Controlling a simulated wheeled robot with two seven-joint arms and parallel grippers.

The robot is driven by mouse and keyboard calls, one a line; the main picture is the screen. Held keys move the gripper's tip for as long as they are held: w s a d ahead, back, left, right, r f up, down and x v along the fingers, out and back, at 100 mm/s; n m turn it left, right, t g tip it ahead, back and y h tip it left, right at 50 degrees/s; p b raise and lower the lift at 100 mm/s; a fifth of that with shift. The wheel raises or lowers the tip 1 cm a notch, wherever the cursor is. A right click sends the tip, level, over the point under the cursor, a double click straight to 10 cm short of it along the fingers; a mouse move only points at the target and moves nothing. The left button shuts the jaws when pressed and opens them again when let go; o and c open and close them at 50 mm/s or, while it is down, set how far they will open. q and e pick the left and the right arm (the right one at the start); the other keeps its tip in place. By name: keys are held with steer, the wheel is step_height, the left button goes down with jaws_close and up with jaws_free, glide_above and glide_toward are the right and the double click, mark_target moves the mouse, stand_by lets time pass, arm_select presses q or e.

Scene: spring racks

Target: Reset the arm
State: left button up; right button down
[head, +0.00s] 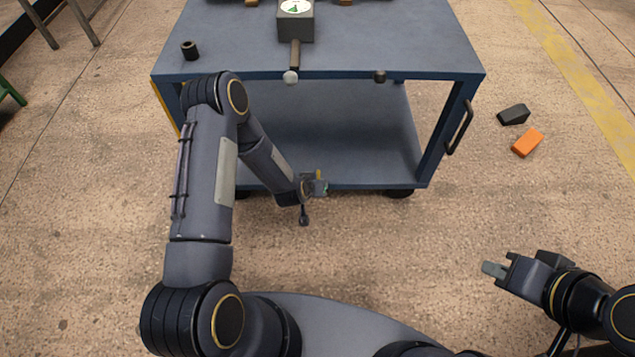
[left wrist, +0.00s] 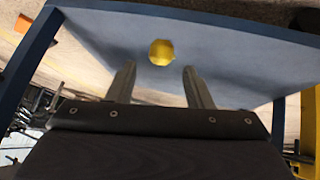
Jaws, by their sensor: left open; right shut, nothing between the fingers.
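My left arm (head: 205,160) reaches up from the lower left in the head view and bends down at the elbow. My left gripper (head: 319,185) is in front of the blue cart's lower shelf, small in this view. In the left wrist view its two fingers (left wrist: 158,85) stand apart with a gap between them, so it is open. A yellow round thing (left wrist: 162,52) shows beyond the fingertips; I cannot tell if it is part of the gripper's surroundings or on the shelf. My right gripper (head: 495,269) is shut and empty above the floor at the lower right.
A blue cart (head: 440,75) stands ahead, with a gauge box (head: 295,28), a dark cylinder (head: 190,49) and a dark knob (head: 380,76) at its top. A black block (head: 514,114) and an orange block (head: 527,142) lie on the floor at right. Floor between cart and right gripper is clear.

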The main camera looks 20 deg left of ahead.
arm_select(q)
steer(key=shift+v, duration=1.15)
steer(key=shift+w, duration=0.1)
steer(key=s+a+r+h, duration=0.1)
steer(key=s+a+r, duration=0.1)
steer(key=r, duration=1)
steer(key=s+a+r, duration=0.2)
steer(key=r, duration=1)
steer(key=s+r+g+h, duration=0.1)
steer(key=s+r, duration=0.5)
steer(key=s, duration=0.6)
steer(key=s+r+g+h, duration=0.1)
steer(key=s+r, duration=0.5)
steer(key=s, duration=0.7)
step_height(320, 180, up, 23)
steer(key=p, duration=2.4)
steer(key=shift+w+d+r+m, duration=0.2)
steer(key=shift+m, duration=0.1)
